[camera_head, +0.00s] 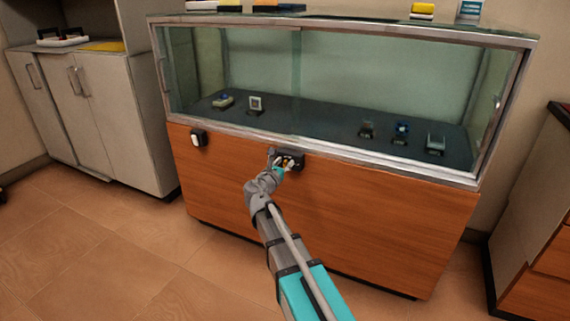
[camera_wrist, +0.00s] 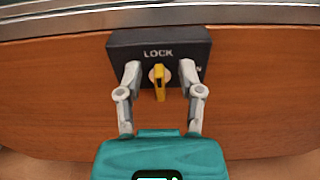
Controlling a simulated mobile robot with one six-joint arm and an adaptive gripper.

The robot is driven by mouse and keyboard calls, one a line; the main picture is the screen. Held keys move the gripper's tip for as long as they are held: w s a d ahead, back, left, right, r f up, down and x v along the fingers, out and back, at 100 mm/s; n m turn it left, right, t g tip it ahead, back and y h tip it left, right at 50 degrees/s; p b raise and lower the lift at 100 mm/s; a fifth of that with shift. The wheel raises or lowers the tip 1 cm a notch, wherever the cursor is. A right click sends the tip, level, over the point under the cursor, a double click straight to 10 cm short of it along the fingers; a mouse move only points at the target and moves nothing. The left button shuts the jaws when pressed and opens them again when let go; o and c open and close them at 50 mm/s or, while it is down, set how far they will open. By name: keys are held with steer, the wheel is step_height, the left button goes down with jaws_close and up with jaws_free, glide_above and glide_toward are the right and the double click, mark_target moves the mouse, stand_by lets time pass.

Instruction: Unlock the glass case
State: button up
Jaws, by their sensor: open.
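The glass case (camera_head: 340,85) has a metal frame and a wooden front panel, with its glass front closed in the head view. A dark lock box (camera_head: 291,159) is mounted on the wood just under the metal rail. In the wrist view the lock box (camera_wrist: 190,40) reads "LOCK" at the top, with another label at the right mostly hidden by a finger. Its yellow key (camera_wrist: 160,82) points vertically, towards LOCK. My gripper (camera_wrist: 160,76) is open, one finger on each side of the key. I cannot tell whether either finger touches it. The head view also shows my gripper (camera_head: 282,163) at the lock box.
Several small items stand on the case's dark shelf (camera_head: 315,124). Grey cabinets (camera_head: 110,105) stand at left, a wooden cabinet (camera_head: 540,210) at right. The tiled floor (camera_head: 110,260) is clear.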

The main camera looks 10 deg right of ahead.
jaws_close()
steer(key=shift+d, duration=0.3)
steer(key=shift+a, duration=0.15)
steer(key=shift+s, duration=0.1)
